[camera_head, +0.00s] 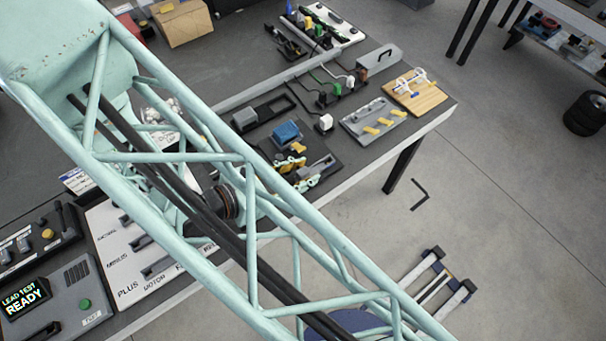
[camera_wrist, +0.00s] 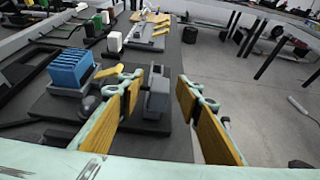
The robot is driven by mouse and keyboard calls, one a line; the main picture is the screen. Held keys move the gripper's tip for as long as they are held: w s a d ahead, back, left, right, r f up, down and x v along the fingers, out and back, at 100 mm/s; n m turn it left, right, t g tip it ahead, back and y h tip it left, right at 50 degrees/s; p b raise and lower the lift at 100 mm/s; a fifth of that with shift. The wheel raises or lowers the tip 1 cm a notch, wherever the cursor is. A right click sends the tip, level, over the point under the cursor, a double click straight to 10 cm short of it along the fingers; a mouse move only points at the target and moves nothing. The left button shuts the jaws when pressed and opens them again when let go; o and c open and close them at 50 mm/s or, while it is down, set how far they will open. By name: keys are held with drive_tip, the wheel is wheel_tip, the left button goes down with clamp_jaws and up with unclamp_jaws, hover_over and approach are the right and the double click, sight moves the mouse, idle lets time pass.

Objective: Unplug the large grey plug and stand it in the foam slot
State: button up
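A large grey plug (camera_wrist: 158,95) stands on a dark plate in the wrist view, between my gripper's fingers. It also shows as a grey block (camera_head: 319,166) in the head view, partly hidden by my gripper. My gripper (camera_wrist: 160,79) is open, with yellow-orange pads on teal fingers. Gaps show between the pads and the plug, so it is not held. In the head view my gripper (camera_head: 300,172) is partly behind my arm's lattice. A dark block with a rectangular recess (camera_head: 289,98), possibly the foam slot, lies farther back. It is partly visible in the wrist view (camera_wrist: 38,62).
A grey block (camera_head: 244,118) sits by the dark recess. Cables, a white plug (camera_head: 324,122) and a grey tray with yellow handles (camera_head: 372,121) lie beyond. The table edge is close on the right.

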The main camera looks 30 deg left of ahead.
sight(302, 172)
drive_tip(key=shift+c, duration=0.8)
drive_tip(key=c, duration=0.8)
drive_tip(key=shift+r, duration=0.1)
drive_tip(key=shift+r, duration=1.6)
drive_tip(key=shift+s+r, duration=0.15)
drive_tip(key=shift+s, duration=0.05)
drive_tip(key=s, duration=0.5)
drive_tip(key=s+a+r, duration=0.1)
drive_tip(key=s, duration=0.4)
drive_tip(key=s+p, duration=0.1)
drive_tip(key=s, duration=0.4)
drive_tip(key=shift+s+a+r, duration=0.15)
drive_tip(key=shift+s+a, duration=0.05)
drive_tip(key=shift+s, duration=0.05)
drive_tip(key=shift+r, duration=0.2)
drive_tip(key=shift+r, duration=0.3)
